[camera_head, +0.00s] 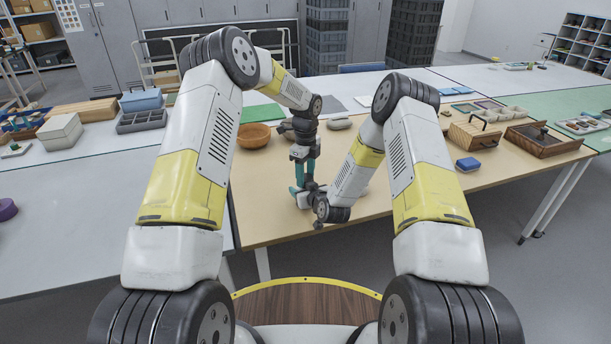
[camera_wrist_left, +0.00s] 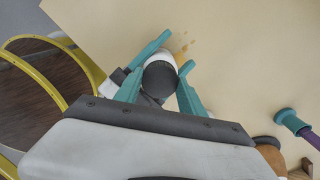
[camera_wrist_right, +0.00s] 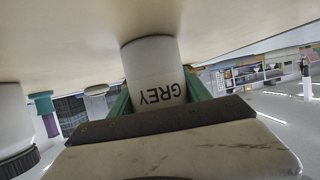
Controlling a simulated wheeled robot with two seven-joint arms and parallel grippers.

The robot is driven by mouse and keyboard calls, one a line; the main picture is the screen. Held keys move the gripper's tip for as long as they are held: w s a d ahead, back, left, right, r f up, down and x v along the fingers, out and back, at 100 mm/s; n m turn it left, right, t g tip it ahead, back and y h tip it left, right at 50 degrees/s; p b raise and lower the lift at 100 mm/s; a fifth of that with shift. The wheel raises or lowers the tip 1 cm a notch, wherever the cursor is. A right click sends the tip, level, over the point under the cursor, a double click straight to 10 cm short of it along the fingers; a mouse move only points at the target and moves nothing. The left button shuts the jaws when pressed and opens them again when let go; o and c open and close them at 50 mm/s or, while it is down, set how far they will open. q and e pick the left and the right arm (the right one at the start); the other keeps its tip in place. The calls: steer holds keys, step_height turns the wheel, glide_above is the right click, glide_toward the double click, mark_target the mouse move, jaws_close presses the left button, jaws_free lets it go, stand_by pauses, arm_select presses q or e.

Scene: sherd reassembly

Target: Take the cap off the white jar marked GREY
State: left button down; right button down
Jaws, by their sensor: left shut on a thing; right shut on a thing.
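The white jar marked GREY (camera_wrist_right: 152,75) stands with its base at the tabletop in the right wrist view, where the picture is upside down. My right gripper (camera_wrist_right: 158,97) is shut on the jar's body from the side. My left gripper (camera_head: 304,180) points down over the jar in the head view. In the left wrist view its teal fingers (camera_wrist_left: 175,52) lie on both sides of the dark cap (camera_wrist_left: 160,79), shut on it. White shows around the cap's edge. In the head view the grippers and right forearm hide most of the jar. I cannot tell whether the cap is seated.
A brown bowl (camera_head: 254,136) stands beyond the left gripper. A blue block (camera_head: 468,164), a wooden caddy (camera_head: 474,136) and an open wooden box (camera_head: 545,141) stand to the right. A teal and purple tool (camera_wrist_left: 287,119) shows beside the left gripper. The table's near left part is bare.

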arm_select(q)
steer(key=c, duration=0.7)
jaws_free()
steer(key=shift+r, duration=0.1)
step_height(320, 180, up, 4)
steer(key=shift+r, duration=0.2)
steer(key=shift+c, duration=0.3)
step_height(320, 180, up, 3)
steer(key=m, duration=0.3)
steer(key=shift+f, duration=3.8)
jaws_close()
steer(key=n, duration=0.3)
